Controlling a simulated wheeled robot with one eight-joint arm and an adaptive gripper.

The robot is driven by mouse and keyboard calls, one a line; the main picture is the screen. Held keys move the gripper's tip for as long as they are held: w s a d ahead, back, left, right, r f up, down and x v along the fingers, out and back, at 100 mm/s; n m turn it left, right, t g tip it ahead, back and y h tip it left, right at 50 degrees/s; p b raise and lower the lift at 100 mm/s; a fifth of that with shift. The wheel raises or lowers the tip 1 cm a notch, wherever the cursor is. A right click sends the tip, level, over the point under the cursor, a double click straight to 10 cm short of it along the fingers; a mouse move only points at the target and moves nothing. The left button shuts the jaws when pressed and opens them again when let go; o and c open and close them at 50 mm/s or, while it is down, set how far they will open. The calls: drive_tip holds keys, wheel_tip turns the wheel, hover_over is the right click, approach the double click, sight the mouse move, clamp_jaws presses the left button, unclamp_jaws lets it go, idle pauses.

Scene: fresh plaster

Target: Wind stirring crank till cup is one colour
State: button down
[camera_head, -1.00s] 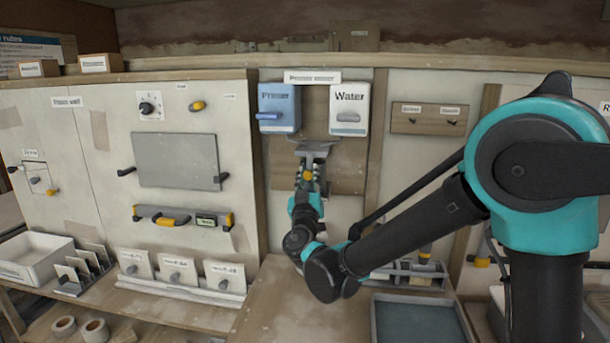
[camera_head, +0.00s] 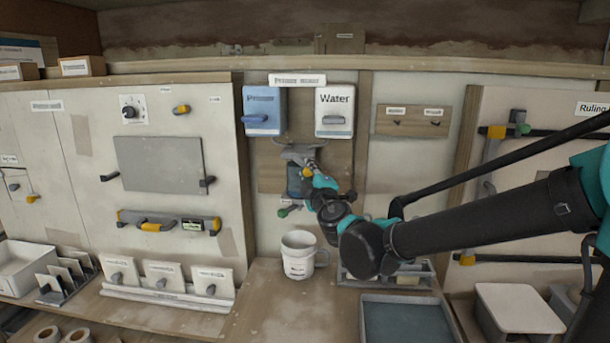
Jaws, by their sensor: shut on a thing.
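My gripper (camera_head: 304,163) is at the primer mixer on the back wall, below and between the two dispensers. It is shut on the stirring crank, which is mostly hidden behind the fingers. A grey bracket-like part (camera_head: 293,150) shows at the fingertips. A dark blue-grey vessel (camera_head: 294,183) shows just below and left of the gripper; its contents cannot be made out. A small green-knobbed lever (camera_head: 288,211) sits under it. A white cup (camera_head: 298,256) stands upright on the bench below, its handle to the right; its inside colour is unclear.
The blue primer dispenser (camera_head: 263,108) and white water dispenser (camera_head: 334,108) hang above my gripper. A blue-grey tray (camera_head: 405,322) lies at the front right, and a rack (camera_head: 425,273) stands under my arm.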

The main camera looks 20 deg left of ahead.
sight(305, 168)
drive_tip(key=n, duration=0.1)
drive_tip(key=r+n+g, duration=0.1)
drive_tip(key=n, duration=0.2)
drive_tip(key=shift+d+r+n+g+h, duration=0.3)
drive_tip(key=shift+d+h, duration=0.05)
drive_tip(key=shift+h, duration=0.05)
drive_tip(key=r+n, duration=0.1)
drive_tip(key=n, duration=0.1)
drive_tip(key=n+g+h, duration=0.1)
drive_tip(key=shift+r+n, duration=0.4)
drive_tip(key=n, duration=0.1)
drive_tip(key=r+n+h, duration=0.1)
drive_tip(key=shift+a+r+n+g+h, duration=0.2)
drive_tip(key=shift+n+g+h, duration=0.1)
drive_tip(key=shift+n, duration=0.1)
drive_tip(key=n+h, duration=0.1)
drive_tip(key=a+r+n+h, duration=0.1)
drive_tip(key=n, duration=0.1)
drive_tip(key=shift+s+r, duration=0.15)
drive_tip(key=shift+s, duration=0.05)
drive_tip(key=s+a+n+t+h, duration=0.1)
drive_tip(key=a+n+t+h, duration=0.2)
drive_tip(key=n, duration=0.9)
drive_tip(key=shift+a+h, duration=1.55)
drive_tip(key=shift+h, duration=0.85)
drive_tip(key=shift+s+n, duration=0.1)
drive_tip(key=shift+n, duration=0.2)
